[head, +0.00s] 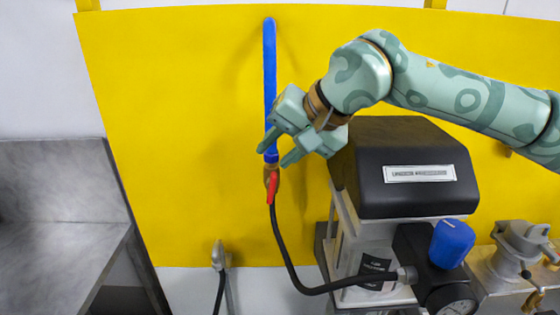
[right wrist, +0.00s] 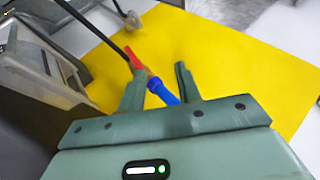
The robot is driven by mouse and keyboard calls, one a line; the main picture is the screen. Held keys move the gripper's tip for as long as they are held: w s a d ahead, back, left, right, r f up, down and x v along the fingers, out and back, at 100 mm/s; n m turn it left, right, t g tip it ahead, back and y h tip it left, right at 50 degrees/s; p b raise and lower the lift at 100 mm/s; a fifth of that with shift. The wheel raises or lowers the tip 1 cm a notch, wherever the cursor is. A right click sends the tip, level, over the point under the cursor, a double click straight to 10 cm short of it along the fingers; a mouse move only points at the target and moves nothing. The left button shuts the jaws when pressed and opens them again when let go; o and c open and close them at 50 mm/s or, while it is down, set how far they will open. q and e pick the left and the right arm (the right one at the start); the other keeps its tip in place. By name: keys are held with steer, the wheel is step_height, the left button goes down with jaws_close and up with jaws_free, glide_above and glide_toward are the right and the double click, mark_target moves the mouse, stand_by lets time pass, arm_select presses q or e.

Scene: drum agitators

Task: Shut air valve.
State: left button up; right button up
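The air valve has a red lever handle (head: 271,188) on a brass body (head: 268,169), at the lower end of a vertical blue pipe (head: 270,80) on the yellow panel. The handle points down, along the line of the pipe and the black hose. My right gripper (head: 273,156) is open, its fingertips near the pipe's lower end, just above the handle. In the right wrist view the red handle (right wrist: 133,59) and blue pipe (right wrist: 162,93) show between and beyond the open fingers (right wrist: 156,75). I cannot tell whether a finger touches them. My left gripper is not in view.
A black hose (head: 283,246) runs from the valve to a black-topped machine (head: 412,160) with a blue knob (head: 452,242) and a gauge (head: 452,300). A grey counter (head: 60,235) stands at left. The yellow panel (head: 170,130) is clear left of the pipe.

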steer(key=s+r+b, duration=0.1)
steer(key=s+r, duration=0.2)
steer(key=s, duration=0.5)
steer(key=shift+s+a+r+b, duration=0.15)
steer(key=shift+s+r+b, duration=0.2)
steer(key=shift+s+b, duration=0.05)
